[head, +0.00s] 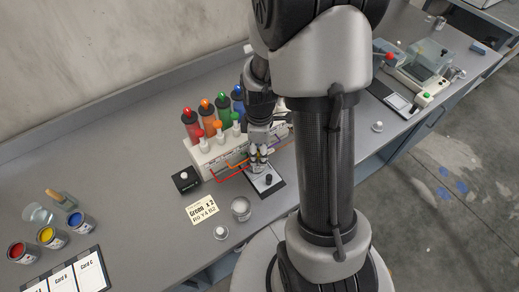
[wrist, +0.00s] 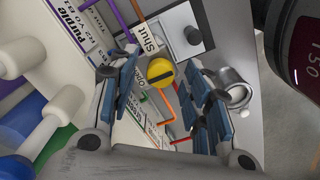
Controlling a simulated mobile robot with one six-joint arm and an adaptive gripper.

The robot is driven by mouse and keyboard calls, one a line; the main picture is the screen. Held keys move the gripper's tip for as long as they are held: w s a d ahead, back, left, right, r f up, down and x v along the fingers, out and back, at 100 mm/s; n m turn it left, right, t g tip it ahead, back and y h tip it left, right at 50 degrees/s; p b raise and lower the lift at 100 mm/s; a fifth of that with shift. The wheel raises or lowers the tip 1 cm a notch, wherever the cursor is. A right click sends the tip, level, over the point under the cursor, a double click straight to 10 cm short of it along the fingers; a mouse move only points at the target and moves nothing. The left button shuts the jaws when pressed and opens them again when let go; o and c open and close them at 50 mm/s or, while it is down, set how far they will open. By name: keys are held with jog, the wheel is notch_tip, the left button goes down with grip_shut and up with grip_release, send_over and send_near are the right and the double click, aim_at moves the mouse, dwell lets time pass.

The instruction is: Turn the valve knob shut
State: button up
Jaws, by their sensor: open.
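The valve knob (wrist: 160,72) is a round yellow disc with a dark bar across it, clear in the wrist view. A white label reading "Shut" (wrist: 151,40) lies just above it, and other labels with colour names lie around it. My gripper (wrist: 164,80) is open, with blue-padded fingers to the left and right of the knob in that view. I cannot tell whether either finger touches it. In the head view my gripper (head: 258,162) points down in front of the white dispenser (head: 222,150) and hides the knob.
A dark-edged plate with a black knob (head: 268,179) lies close to my gripper. A metal cup (head: 241,210), a black box (head: 186,180) and a "Green x 2" card (head: 203,209) stand nearby. Coloured pipes and bottles (head: 207,116) crowd the dispenser.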

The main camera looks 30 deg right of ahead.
grip_shut()
dwell(0.5)
jog(key=m, duration=0.4)
jog(key=m+p, duration=0.1)
jog(key=m, duration=0.3)
jog(key=shift+m, duration=0.3)
jog(key=m, duration=0.4)
jog(key=shift+m, duration=0.3)
jog(key=m, duration=0.4)
jog(key=shift+w+d+m, duration=0.1)
jog(key=shift+m, duration=0.2)
